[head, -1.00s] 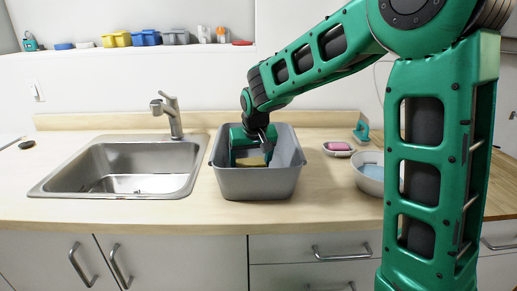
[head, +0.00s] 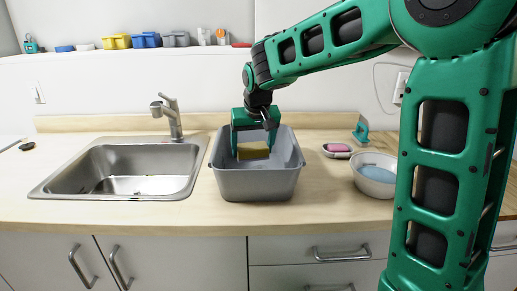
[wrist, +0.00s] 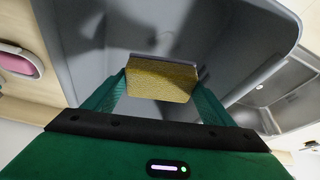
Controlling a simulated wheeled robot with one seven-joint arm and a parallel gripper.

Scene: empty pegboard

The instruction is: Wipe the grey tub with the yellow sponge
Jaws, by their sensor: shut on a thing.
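The grey tub (head: 257,186) stands on the counter to the right of the sink, with its inside open to view from above. My gripper (head: 254,147) is over the tub, with its fingers reaching down inside the rim. It is shut on the yellow sponge (head: 253,154). In the wrist view the sponge (wrist: 162,80) sits between the two green fingertips (wrist: 161,84), with the tub's grey inside (wrist: 200,30) behind it. I cannot tell whether the sponge touches the tub.
A steel sink (head: 130,170) with a faucet (head: 170,115) is at the left. A pink soap in a dish (head: 338,150), a white bowl (head: 375,178) and a teal-handled brush (head: 361,130) are at the right. Several small containers line the shelf (head: 150,52) above.

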